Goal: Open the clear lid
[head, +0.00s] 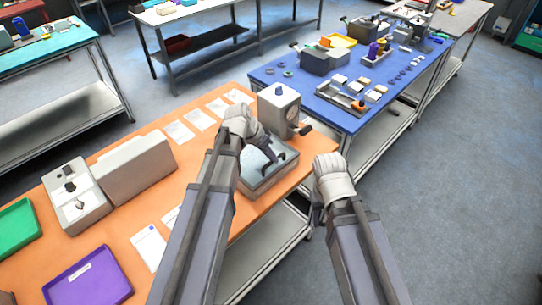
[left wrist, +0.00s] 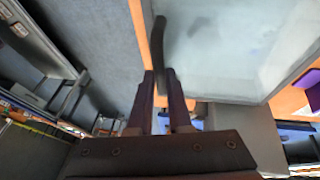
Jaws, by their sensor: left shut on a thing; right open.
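The clear lid (head: 256,161) is a pale, see-through pane over a grey box (head: 268,184) on the orange table. In the left wrist view the lid (left wrist: 225,45) fills the upper right as a cloudy pane. A dark curved handle (left wrist: 157,42) runs along its edge and down between my fingers. My left gripper (left wrist: 160,85) is shut on this handle. In the head view my left gripper (head: 272,154) is over the box, partly hidden by its own wrist. I cannot tell whether the lid is raised. My right gripper (head: 318,212) is open and apart, right of the table edge.
A grey machine (head: 279,108) with a dark lever stands just behind the box. White cards (head: 180,131), a grey block (head: 133,170), a purple tray (head: 88,280) and a green tray (head: 18,227) lie left. A blue table (head: 330,115) stands beyond. Floor at right is clear.

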